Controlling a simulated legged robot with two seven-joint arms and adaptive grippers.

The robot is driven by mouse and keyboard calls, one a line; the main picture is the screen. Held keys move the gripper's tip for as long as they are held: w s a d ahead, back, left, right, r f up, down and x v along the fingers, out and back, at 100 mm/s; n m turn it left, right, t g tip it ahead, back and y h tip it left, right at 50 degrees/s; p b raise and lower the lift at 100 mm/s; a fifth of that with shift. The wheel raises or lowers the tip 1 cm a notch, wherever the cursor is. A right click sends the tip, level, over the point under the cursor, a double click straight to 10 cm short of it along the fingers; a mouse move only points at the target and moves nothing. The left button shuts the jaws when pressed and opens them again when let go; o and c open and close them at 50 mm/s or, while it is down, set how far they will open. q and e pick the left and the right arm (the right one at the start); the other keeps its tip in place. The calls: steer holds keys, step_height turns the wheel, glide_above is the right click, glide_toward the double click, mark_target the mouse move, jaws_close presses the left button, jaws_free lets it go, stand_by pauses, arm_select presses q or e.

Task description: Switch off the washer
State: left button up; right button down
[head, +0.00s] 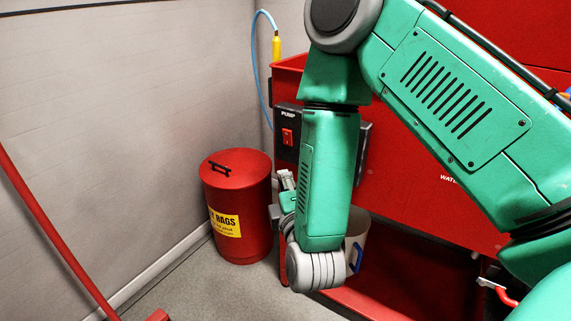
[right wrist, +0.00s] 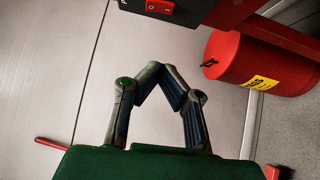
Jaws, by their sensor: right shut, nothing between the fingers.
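The washer (head: 425,170) is a large red cabinet behind my right arm in the head view. A black panel labelled PUMP (head: 287,152) on its front carries a red rocker switch (head: 288,136). The switch also shows at the top edge of the right wrist view (right wrist: 160,7); I cannot tell which way it is set. My right gripper (head: 285,180) is below the switch in the head view, apart from it, and partly hidden by my forearm. In the right wrist view its fingers (right wrist: 163,74) meet at the tips with nothing between them. My left gripper is not in view.
A red lidded bin with a yellow label (head: 236,205) stands left of the washer. A light-coloured bucket (head: 356,240) is partly hidden behind my forearm. A blue hose with a yellow fitting (head: 276,48) rises behind the washer. A red bar (head: 50,225) slants along the left.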

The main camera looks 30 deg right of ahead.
steer(key=b, duration=0.3)
glide_toward(282, 131)
steer(key=w+a+f, duration=0.1)
steer(key=w+a, duration=0.1)
steer(key=w, duration=0.3)
steer(key=d, duration=0.1)
steer(key=w+d+b, duration=0.1)
steer(key=d, duration=0.1)
steer(key=shift+w+d+r+h, duration=0.1)
steer(key=shift+w+d+h, duration=0.1)
steer(key=shift+d+h, duration=0.1)
steer(key=shift+w+d+b, duration=0.2)
steer(key=shift+d+b, duration=0.15)
steer(key=shift+d, duration=0.2)
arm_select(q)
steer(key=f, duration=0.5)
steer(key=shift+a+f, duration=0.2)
arm_select(e)
steer(key=shift+a+r+n, duration=0.1)
steer(key=shift+n, duration=0.2)
